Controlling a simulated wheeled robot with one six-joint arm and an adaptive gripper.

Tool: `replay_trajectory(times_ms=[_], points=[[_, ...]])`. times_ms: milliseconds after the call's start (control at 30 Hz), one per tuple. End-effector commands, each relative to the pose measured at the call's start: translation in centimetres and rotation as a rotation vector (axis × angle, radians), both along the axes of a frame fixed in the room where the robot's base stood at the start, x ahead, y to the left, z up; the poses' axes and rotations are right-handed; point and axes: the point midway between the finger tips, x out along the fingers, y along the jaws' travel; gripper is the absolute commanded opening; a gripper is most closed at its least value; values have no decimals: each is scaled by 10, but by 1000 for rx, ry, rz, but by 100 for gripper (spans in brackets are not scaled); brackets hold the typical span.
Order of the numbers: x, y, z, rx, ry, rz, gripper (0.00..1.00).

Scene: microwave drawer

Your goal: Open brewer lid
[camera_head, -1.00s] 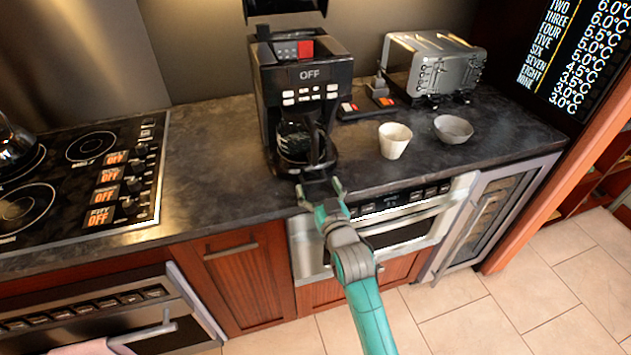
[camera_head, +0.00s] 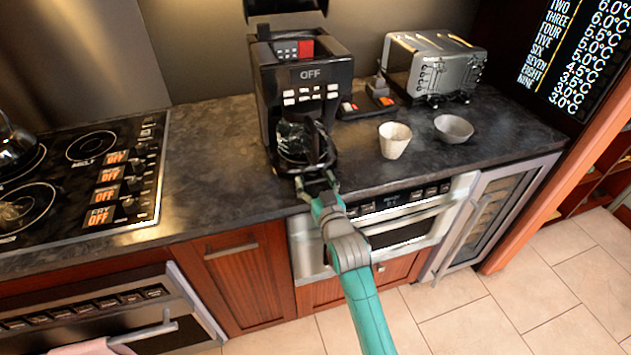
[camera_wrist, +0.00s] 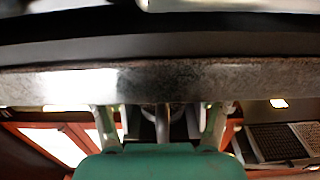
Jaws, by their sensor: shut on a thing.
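The black brewer (camera_head: 306,77) stands on the counter against the back wall, with OFF on its front display and white buttons below. A glass carafe (camera_head: 293,140) with a black handle (camera_head: 321,146) sits in its lower bay. I cannot tell the lid's position from its top (camera_head: 320,47). My gripper (camera_head: 315,180) is low at the brewer's front, by the base and below the carafe handle. In the wrist view my gripper (camera_wrist: 160,112) shows its two fingers apart at the counter edge. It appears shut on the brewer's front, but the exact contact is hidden.
A white cup (camera_head: 394,140), a grey bowl (camera_head: 453,129) and a toaster (camera_head: 433,68) stand right of the brewer. The cooktop (camera_head: 82,180) is at left. The counter (camera_head: 210,150) between cooktop and brewer is clear. A dark block (camera_head: 285,6) hangs above the brewer.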

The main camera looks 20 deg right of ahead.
Motion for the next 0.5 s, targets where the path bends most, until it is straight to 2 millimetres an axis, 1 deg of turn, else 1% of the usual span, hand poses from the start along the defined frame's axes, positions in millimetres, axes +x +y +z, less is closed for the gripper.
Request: replay_trajectory(times_ms=[200, 467, 500], points=[[-12, -3, 0, -2, 0, -4, 12], [-14, -3, -1, -3, 1, -5, 11], [-14, -3, -1, -3, 1, -6, 81]])
